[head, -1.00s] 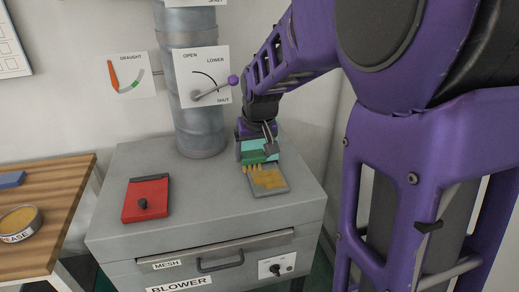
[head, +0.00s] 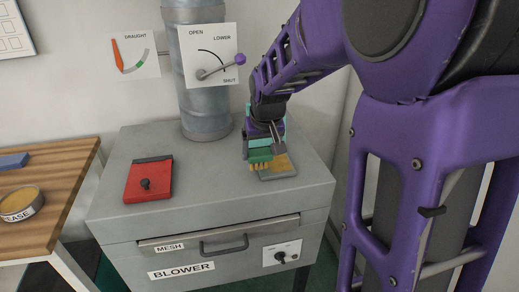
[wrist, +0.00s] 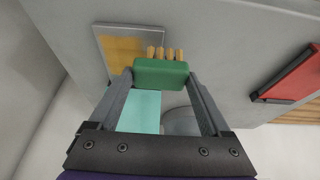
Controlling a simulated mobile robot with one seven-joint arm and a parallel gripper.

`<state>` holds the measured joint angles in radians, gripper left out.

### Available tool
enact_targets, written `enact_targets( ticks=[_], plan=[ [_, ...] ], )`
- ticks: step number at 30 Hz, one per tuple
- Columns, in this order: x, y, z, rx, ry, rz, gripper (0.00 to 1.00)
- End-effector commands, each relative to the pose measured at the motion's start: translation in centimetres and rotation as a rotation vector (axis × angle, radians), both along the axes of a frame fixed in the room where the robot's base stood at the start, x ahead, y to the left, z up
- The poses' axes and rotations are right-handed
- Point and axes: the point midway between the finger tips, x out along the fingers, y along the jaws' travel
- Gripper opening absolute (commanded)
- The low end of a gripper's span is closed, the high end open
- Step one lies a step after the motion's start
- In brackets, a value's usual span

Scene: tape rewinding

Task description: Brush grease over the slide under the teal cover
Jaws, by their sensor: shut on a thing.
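My gripper (head: 262,146) is shut on a green brush (head: 260,156), gripping its block from both sides; the block (wrist: 161,73) shows between the fingers in the wrist view. Its tan bristles (head: 259,167) point down at the left edge of the grey slide (head: 284,176). I cannot tell if they touch it. Yellow-brown grease lies on the slide; the slide (wrist: 101,45) is left of the bristles in the wrist view. The teal cover (wrist: 139,112) stands open behind the brush; my gripper hides much of it in the head view.
A red cover (head: 148,181) with a black knob lies left on the grey blower box (head: 215,190). A pipe (head: 205,120) with a lever plate (head: 210,55) rises behind. The grease tin (head: 20,203) and a blue block (head: 13,161) sit on the wooden table (head: 70,170).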

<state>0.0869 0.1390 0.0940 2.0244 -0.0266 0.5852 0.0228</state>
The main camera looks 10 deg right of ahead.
Motion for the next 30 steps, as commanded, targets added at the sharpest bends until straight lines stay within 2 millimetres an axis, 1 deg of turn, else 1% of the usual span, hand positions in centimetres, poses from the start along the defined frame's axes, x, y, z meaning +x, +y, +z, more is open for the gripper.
enact_targets(
  ticks=[8,30],
  plan=[
    [0.0,0.0,0.0,0.000,0.000,0.000,0.37],
    [0.0,0.0,-1.5,0.000,0.000,0.000,0.37]
  ],
)
